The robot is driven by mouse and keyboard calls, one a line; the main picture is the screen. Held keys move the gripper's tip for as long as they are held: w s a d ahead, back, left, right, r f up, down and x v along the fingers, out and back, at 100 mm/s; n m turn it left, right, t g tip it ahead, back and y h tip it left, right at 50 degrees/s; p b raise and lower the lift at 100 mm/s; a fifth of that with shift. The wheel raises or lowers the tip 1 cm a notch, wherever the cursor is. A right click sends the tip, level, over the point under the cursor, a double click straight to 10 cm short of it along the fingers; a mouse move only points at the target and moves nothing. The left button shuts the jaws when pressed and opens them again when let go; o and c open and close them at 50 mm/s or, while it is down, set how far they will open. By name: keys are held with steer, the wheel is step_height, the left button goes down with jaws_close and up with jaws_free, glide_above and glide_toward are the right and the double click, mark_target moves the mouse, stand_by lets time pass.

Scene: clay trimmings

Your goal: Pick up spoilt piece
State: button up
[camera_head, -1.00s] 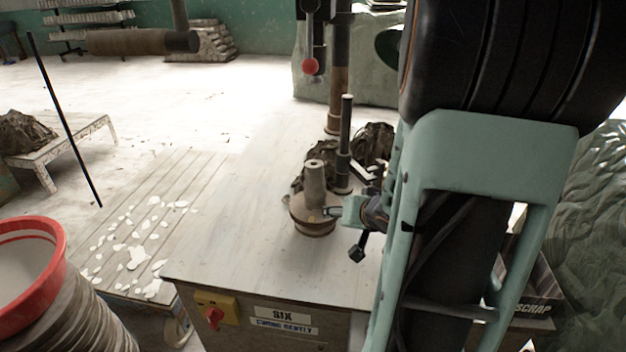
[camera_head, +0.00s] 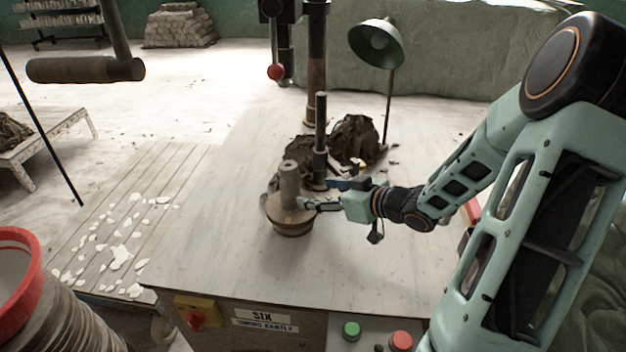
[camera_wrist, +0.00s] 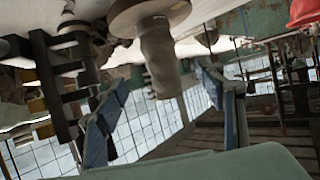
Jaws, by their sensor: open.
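A grey-brown clay piece (camera_head: 290,180) with a wide, flaring foot and an upright neck stands on a round brown base (camera_head: 292,229) on the work table, in the head view. It seems to be the spoilt piece. In the wrist view, which looks upside down, its neck (camera_wrist: 159,58) hangs between and beyond my fingers. My gripper (camera_head: 319,204) reaches in from the right, low beside the neck, its fingertips close to the piece. In the wrist view my gripper (camera_wrist: 168,108) is open and nothing is clamped. Whether a fingertip touches the piece I cannot tell.
A dark upright post (camera_head: 321,130) stands just behind the piece. Dark clay heaps (camera_head: 354,140) lie behind it. A green lamp (camera_head: 377,43) stands at the back. The table's left side (camera_head: 210,230) is clear. A red-rimmed bucket (camera_head: 30,285) is at lower left.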

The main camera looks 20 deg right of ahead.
mark_target(298, 187)
steer(key=x, duration=0.5)
steer(key=shift+w+a+r+b, duration=0.2)
steer(key=shift+a+r+b, duration=0.05)
steer(key=shift+b, duration=0.15)
steer(key=shift+w+r+x, duration=0.1)
steer(key=shift+r+x, duration=0.05)
steer(key=shift+x, duration=0.75)
steer(key=shift+w+r+x, duration=0.1)
steer(key=shift+r+x, duration=0.05)
steer(key=shift+x, duration=0.75)
steer(key=shift+r+x, duration=0.2)
steer(key=shift+x, duration=0.7)
jaws_close()
